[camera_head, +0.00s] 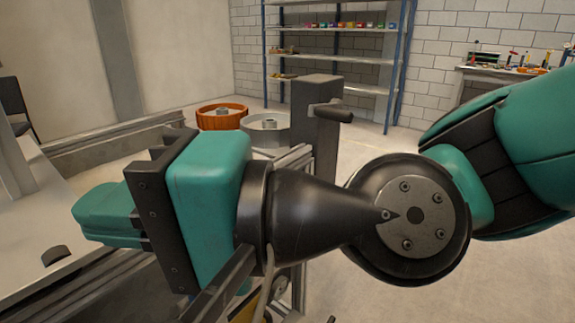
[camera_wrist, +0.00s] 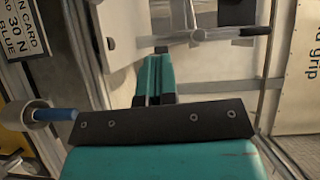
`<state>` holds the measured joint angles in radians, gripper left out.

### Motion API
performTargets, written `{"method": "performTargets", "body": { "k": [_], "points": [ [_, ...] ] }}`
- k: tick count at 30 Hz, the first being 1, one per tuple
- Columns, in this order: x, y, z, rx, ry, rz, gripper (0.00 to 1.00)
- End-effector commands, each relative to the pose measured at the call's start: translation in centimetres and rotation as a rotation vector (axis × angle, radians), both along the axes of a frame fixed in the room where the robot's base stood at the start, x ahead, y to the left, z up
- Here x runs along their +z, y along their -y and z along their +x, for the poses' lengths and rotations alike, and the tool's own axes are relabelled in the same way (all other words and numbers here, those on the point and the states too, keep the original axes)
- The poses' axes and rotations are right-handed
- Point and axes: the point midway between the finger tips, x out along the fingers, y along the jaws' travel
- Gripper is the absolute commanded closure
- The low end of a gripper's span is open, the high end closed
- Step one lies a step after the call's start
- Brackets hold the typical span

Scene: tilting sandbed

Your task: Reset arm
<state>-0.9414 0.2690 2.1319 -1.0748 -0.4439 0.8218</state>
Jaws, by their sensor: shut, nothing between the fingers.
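My gripper (camera_head: 88,214) shows in the head view at the left, teal with a black mounting plate, pointing left. Its fingers are closed together and hold nothing. In the wrist view, the two teal fingers of my gripper (camera_wrist: 156,62) lie side by side, pointing up the picture, with no object between them. My arm stretches across the head view from the right and hides much of what lies behind it. I cannot tell the exact gap between the fingertips and the pale surface beyond them.
A white-topped table (camera_head: 62,225) with a dark piece on it lies at left. Behind my arm stand a grey post (camera_head: 313,110), an orange round tub (camera_head: 221,119) and a grey tub (camera_head: 266,138). A shelf (camera_head: 330,58) stands farther back. A blue-handled knob (camera_wrist: 38,115) and sign (camera_wrist: 24,32) are left.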

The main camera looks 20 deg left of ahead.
Motion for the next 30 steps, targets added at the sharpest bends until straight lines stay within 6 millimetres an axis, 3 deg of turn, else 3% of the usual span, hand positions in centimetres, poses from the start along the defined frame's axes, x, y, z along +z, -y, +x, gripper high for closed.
{"method": "performTargets", "body": {
  "k": [16, 20, 23, 27, 30],
  "points": [
    [0.0, 0.2, 0.0, 0.002, 0.001, -0.001, 1.00],
    [-0.6, 1.4, 1.2, -0.017, 0.074, -0.040, 1.00],
    [-2.3, 4.8, 3.9, -0.053, 0.247, -0.155, 1.00],
    [-6.2, 13.1, 8.1, -0.078, 0.517, -0.437, 1.00],
    [-8.6, 19.0, 9.4, -0.056, 0.623, -0.627, 1.00]
  ]
}}
